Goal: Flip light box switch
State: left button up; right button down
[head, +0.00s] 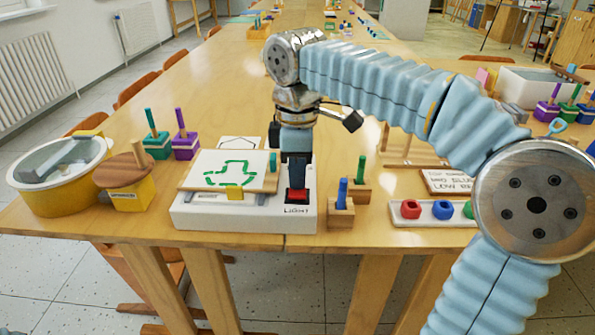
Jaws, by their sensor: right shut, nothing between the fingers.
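The light box (245,215) is a white, flat box near the front edge of the table. A sheet with a green dashed arrow outline (232,168) lies on a board on its top. The red switch (297,196) sits at the box's front right, above the word LIGHT. My right gripper (297,185) is shut and empty, pointing straight down at the red switch. Its tips are at or just above the switch; I cannot tell whether they touch. The fingers hide the back of the switch. My left gripper is not in view.
A blue peg in a wooden block (341,213) stands close right of the light box. A white tray with coloured pieces (432,222) lies further right. A yellow tub (62,188) and a yellow block with a round wooden top (132,192) stand at left.

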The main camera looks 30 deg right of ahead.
aim_at(297, 191)
jog(key=shift+s+a, duration=0.1)
jog(key=shift+s, duration=0.05)
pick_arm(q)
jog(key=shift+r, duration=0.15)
pick_arm(e)
jog(key=shift+s+a+r, duration=0.3)
jog(key=shift+s+a, duration=0.05)
jog(key=shift+s, duration=0.15)
